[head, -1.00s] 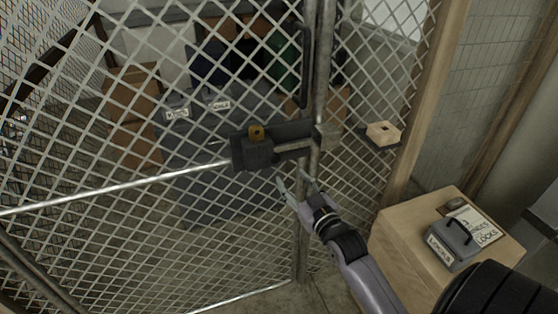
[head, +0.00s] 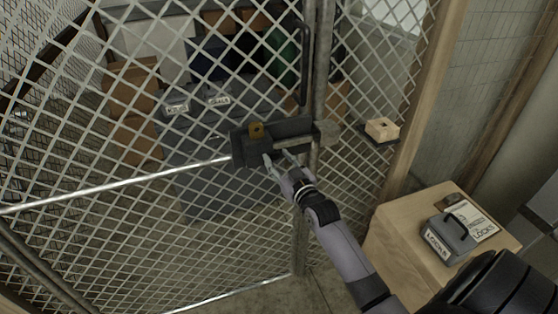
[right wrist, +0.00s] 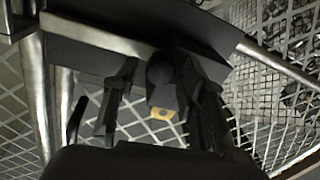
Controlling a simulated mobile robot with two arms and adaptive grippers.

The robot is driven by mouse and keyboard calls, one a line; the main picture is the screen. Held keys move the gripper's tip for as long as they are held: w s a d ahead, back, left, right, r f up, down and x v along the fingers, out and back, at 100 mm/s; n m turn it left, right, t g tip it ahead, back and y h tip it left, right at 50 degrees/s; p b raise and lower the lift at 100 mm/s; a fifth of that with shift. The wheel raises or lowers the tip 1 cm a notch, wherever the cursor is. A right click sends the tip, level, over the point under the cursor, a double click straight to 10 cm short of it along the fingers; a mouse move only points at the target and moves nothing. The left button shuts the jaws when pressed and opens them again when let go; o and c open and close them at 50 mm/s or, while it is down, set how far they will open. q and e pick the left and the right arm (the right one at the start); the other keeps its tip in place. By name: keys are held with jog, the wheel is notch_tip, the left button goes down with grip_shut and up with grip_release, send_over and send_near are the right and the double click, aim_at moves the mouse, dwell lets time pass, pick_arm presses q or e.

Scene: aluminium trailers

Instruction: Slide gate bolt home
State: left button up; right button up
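The dark gate bolt assembly (head: 243,148) is mounted on the mesh gate, with a small brass piece (head: 256,130) on it. A grey bracket (head: 328,132) sits at the gate post to its right. My right gripper (head: 276,160) is at the lower front of the bolt assembly, fingers apart. In the right wrist view its fingers (right wrist: 160,95) stand either side of a dark round knob (right wrist: 160,69), with the brass piece (right wrist: 162,114) behind. I cannot tell whether they touch the knob. My left gripper is out of view.
A wooden block with a hole (head: 382,129) rests on a small dark shelf right of the post. Boxes and bins stand behind the mesh.

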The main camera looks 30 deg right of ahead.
grip_shut()
jog(key=shift+d, duration=0.1)
dwell(0.5)
